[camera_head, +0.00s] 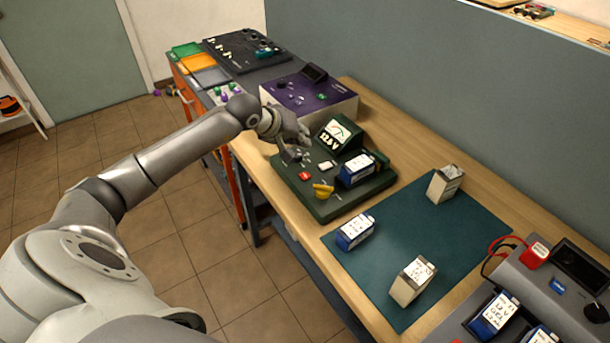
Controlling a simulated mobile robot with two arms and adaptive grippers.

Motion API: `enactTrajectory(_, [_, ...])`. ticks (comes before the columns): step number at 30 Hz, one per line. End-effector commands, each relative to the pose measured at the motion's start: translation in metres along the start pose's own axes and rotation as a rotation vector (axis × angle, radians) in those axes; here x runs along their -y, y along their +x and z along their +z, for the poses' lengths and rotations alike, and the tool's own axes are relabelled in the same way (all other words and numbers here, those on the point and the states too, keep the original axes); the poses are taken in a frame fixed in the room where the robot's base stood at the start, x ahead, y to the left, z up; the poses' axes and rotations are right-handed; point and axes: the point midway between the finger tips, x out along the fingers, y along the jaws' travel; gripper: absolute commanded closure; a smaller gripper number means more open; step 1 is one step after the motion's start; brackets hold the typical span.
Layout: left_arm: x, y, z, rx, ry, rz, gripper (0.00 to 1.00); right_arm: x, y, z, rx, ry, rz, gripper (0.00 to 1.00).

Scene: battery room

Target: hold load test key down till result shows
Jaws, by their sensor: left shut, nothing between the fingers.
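The dark green battery tester (326,208) stands on the wooden bench. Its tilted meter (336,135) has a needle dial and reads what looks like 12.5 V. A blue and white battery (357,170) sits on the right part of the tester. On its front are a red key (305,176), a pale key (325,164) and a yellow knob (323,190). My left gripper (294,156) is shut and empty, low over the tester's far left part, left of the meter. I cannot tell whether its fingertips touch a key; they hide that part of the panel. My right gripper is not in view.
A teal mat (385,263) holds a blue battery (354,232) and two pale batteries (411,280) (445,184). A purple device (318,104) stands just behind the tester. A grey station (560,285) with batteries is at lower right. A grey-blue panel (440,90) backs the bench.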

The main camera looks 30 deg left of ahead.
Motion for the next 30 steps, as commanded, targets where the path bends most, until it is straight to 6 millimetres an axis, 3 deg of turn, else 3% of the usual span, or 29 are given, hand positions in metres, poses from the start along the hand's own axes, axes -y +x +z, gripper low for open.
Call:
enactTrajectory(8, [0.005, 0.008, 0.007, 0.003, -0.003, 0.001, 1.00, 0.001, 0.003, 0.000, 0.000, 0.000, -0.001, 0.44])
enactTrajectory(20, [0.032, 0.045, 0.034, 0.004, -0.005, 0.002, 1.00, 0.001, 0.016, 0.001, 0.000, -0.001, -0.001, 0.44])
enactTrajectory(24, [0.042, 0.058, 0.043, 0.000, -0.001, 0.002, 1.00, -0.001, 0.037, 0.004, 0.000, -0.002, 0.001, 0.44])
enactTrajectory(30, [0.044, 0.062, 0.046, 0.000, -0.002, 0.003, 1.00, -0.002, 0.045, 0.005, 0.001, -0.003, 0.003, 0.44])
